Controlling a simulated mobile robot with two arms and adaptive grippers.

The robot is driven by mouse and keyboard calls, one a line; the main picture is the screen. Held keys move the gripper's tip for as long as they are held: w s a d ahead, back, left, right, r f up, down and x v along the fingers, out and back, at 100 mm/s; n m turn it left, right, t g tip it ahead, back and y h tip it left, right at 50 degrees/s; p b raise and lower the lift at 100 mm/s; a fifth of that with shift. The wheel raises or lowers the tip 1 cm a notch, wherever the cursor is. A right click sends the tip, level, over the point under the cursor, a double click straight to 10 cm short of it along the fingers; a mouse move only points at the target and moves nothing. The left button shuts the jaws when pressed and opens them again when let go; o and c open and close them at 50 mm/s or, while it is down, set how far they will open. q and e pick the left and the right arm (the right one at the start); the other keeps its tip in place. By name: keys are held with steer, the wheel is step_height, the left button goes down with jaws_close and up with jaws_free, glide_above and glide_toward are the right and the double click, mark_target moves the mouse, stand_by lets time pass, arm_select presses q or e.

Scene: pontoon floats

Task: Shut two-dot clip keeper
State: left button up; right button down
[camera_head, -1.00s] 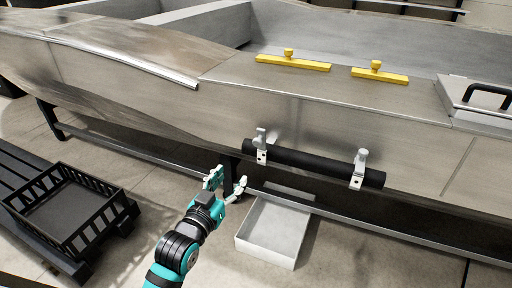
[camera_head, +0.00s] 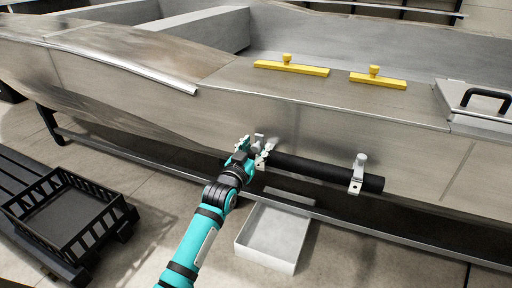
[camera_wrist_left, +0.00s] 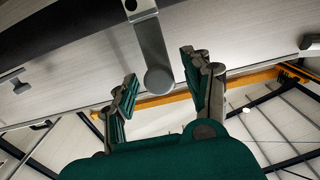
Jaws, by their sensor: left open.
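Two pale metal clips hold a black tube (camera_head: 315,169) along the side of the metal hull. The left clip keeper (camera_head: 259,138) is partly hidden by my left gripper (camera_head: 255,148), and the right clip keeper (camera_head: 359,164) stands clear near the tube's right end. The dots are too small to count. In the left wrist view, a metal keeper with a round end (camera_wrist_left: 152,50) reaches between the spread fingers of my open left gripper (camera_wrist_left: 159,66), with gaps visible on both sides. The tube also shows there (camera_wrist_left: 65,22). My right gripper is out of view.
A white open tray (camera_head: 272,236) lies on the floor below the tube. A black crate (camera_head: 66,212) sits on a dark pallet at left. Two yellow handled pieces (camera_head: 291,68) (camera_head: 377,80) rest on the deck. A hull support rail runs below the tube.

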arm_select(q)
steer(key=shift+w+d, duration=0.1)
steer(key=shift+w, duration=0.2)
jaws_close()
stand_by(0.4)
